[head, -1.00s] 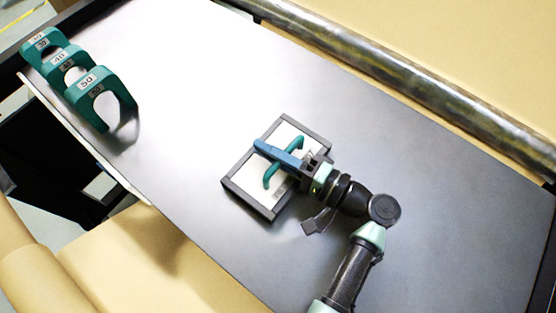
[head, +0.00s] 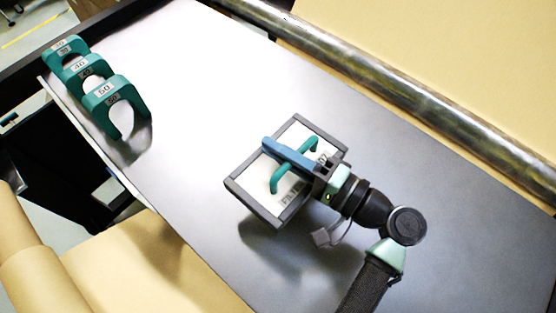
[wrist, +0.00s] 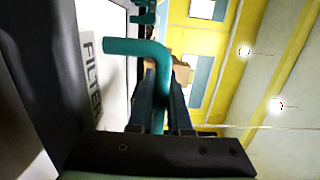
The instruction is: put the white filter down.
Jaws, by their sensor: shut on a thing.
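The white filter (head: 263,168) is a square panel in a dark grey frame with a green bar handle (head: 280,177) on its face. My gripper (head: 285,152) is shut on the handle, its blue fingers across it. The filter is held above the dark metal table (head: 400,160), tilted, with its shadow on the table below it. In the wrist view the green handle (wrist: 135,46) runs between the fingers, and the filter face (wrist: 100,35) with the word FILTER is at the left. The filter's underside is hidden.
Several green numbered arches (head: 116,98) stand in a row at the table's far left end. A long metal roller (head: 400,85) runs along the upper right edge beside brown kraft paper (head: 460,50). The table between arches and filter is clear.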

